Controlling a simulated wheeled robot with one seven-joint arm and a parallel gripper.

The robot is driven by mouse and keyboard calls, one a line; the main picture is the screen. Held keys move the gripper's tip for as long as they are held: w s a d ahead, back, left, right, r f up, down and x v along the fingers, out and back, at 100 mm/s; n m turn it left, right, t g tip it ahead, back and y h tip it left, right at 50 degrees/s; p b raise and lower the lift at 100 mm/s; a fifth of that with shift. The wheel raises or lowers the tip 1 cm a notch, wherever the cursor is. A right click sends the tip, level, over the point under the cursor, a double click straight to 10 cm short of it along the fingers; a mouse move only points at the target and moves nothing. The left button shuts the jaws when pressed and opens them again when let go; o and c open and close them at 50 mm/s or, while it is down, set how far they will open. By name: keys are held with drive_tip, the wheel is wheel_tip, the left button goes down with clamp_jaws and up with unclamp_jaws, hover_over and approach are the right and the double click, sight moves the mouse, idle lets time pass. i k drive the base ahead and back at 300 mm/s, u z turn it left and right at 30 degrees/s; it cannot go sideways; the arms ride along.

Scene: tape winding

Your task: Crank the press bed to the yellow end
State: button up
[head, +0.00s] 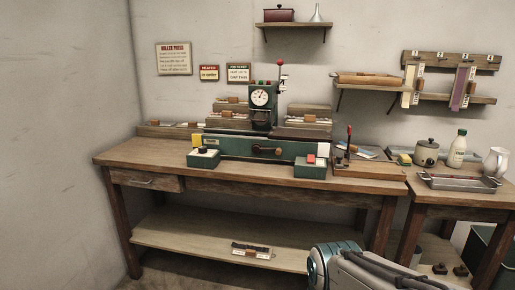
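The green press (236,145) stands on the wooden workbench (140,152) against the back wall. A dark crank with a brown grip (265,150) lies about level across the middle of its front face. A yellow marker (196,141) shows at the press's left end, and a white one (323,149) shows at its right end. The flat bed on top is too small to make out clearly, so I cannot tell its exact position. Part of my arm shows at the bottom right, below and in front of the bench. My gripper is not in view.
Two small green boxes stand before the press: the left box (203,162) with a black knob, the right box (311,168) with a red top. A wooden block with an upright red-tipped lever (349,140) stands farther right. A side table holds a metal tray (458,182).

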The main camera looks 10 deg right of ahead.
sight(256, 149)
drive_tip(key=u, duration=0.55)
drive_tip(key=i, duration=1.3)
drive_tip(key=z, duration=0.3)
